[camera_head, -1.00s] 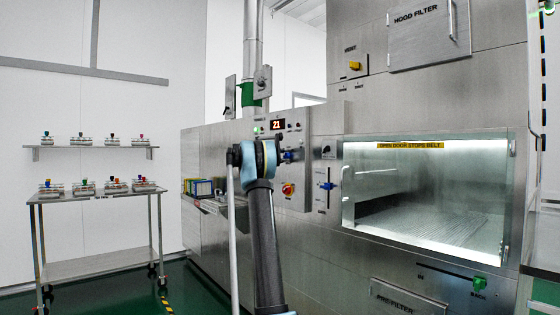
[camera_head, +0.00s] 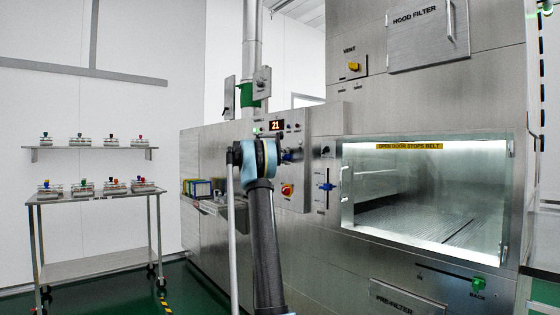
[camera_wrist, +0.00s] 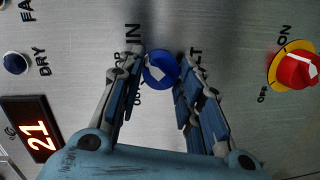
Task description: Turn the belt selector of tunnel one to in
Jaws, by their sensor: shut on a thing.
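A blue knob (camera_wrist: 160,68) with a white pointer mark sits on the steel control panel in the wrist view. Large letters IN stand at its upper left. OUT is partly covered by my left finger, and another label is partly hidden behind the right finger. My gripper (camera_wrist: 163,62) has one finger on each side of the knob and is shut on it. The white mark runs slantwise across the knob face; its exact setting is hard to tell. In the head view my arm hides most of the gripper in front of the control panel (camera_head: 297,170).
A red knob on a yellow plate (camera_wrist: 296,68) is to the right in the wrist view. A dark blue button (camera_wrist: 15,63) and a display reading 21 (camera_wrist: 36,130) are at left. A lit chamber (camera_head: 430,190) and a trolley (camera_head: 95,196) stand apart from the arm.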

